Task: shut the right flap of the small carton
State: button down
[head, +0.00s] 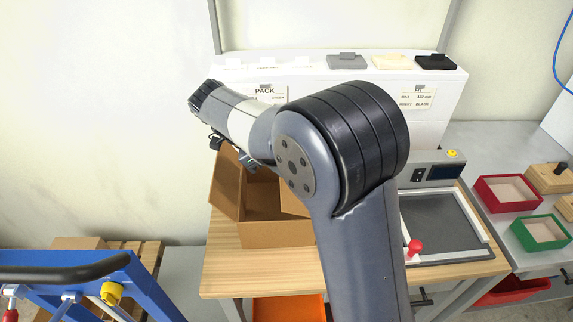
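The small brown carton (275,235) stands on the wooden bench top, left of centre, with at least part of its top open. A flap on its left side (226,185) stands up and leans outward. My arm crosses in front of the carton's right side, so the right flap is mostly hidden; a piece of cardboard (294,204) shows beside the arm, and I cannot tell if it is that flap. My gripper (232,150) is above the carton's left rear, partly hidden by my wrist. Its fingers are too small and covered to tell open from shut.
A grey-framed machine with a red knob (415,247) sits right of the carton on the wooden bench (225,262). Red (508,193) and green (540,232) trays lie farther right. A white cabinet (430,128) stands behind. A blue frame (150,285) is at lower left.

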jog(key=shift+a+f+b, duration=0.6)
jog(key=shift+a+f, duration=0.1)
jog(key=shift+f, duration=0.35)
